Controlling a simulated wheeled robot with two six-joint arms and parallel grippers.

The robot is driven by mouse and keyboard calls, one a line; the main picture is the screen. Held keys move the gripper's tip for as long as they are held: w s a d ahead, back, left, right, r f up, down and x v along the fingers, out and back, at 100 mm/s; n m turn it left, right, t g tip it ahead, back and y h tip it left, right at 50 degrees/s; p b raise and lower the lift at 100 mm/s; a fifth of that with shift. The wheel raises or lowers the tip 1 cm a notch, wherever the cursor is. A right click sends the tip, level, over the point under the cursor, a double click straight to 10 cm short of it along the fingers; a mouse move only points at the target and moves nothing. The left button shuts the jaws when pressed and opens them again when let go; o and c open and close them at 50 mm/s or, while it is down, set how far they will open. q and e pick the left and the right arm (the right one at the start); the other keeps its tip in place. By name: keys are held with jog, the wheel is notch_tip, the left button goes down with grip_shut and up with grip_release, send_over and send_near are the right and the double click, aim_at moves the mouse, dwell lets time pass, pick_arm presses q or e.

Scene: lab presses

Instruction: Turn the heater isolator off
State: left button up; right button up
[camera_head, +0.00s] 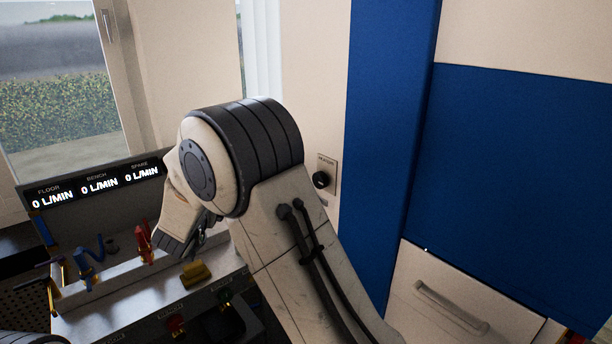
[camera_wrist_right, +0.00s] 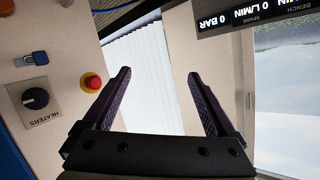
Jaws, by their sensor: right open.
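The heater isolator (camera_head: 321,179) is a black rotary knob on a small plate labelled HEATERS, on the pale wall panel just right of my right arm in the head view. In the right wrist view the knob (camera_wrist_right: 36,98) is at the far left, outside the jaws. My right gripper (camera_wrist_right: 159,75) is open, with its two dark fingers apart and nothing between them. It is apart from the knob. In the head view my right arm hides most of this gripper. My left gripper is not in view.
A flow display (camera_head: 97,183) and a bench with blue and red valves (camera_head: 143,243) are at the left. A blue upright (camera_head: 383,130) stands right of the knob.

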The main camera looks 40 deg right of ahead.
jog(key=s+d+m+g+h, duration=0.1)
jog(key=d+m+g+h, duration=0.1)
jog(key=d+m+h, duration=0.3)
jog(key=s+d+g+h, duration=0.2)
jog(key=d, duration=0.5)
jog(key=m+g+h+p, duration=0.2)
jog(key=m+g+h, duration=0.2)
jog(key=g, duration=0.2)
send_near(318, 180)
jog(key=d+p, duration=0.1)
jog(key=d, duration=0.1)
jog(key=d+p, duration=0.1)
jog(key=d, duration=0.2)
jog(key=w+d, duration=0.1)
jog(key=d, duration=0.2)
jog(key=shift+d+r+p, duration=0.15)
jog(key=shift+d+p, duration=0.05)
jog(key=shift+p, duration=0.2)
jog(key=shift+w+d+n, duration=0.15)
jog(key=shift+d+n, duration=0.15)
jog(key=shift+d, duration=0.05)
jog(key=c, duration=1.4)
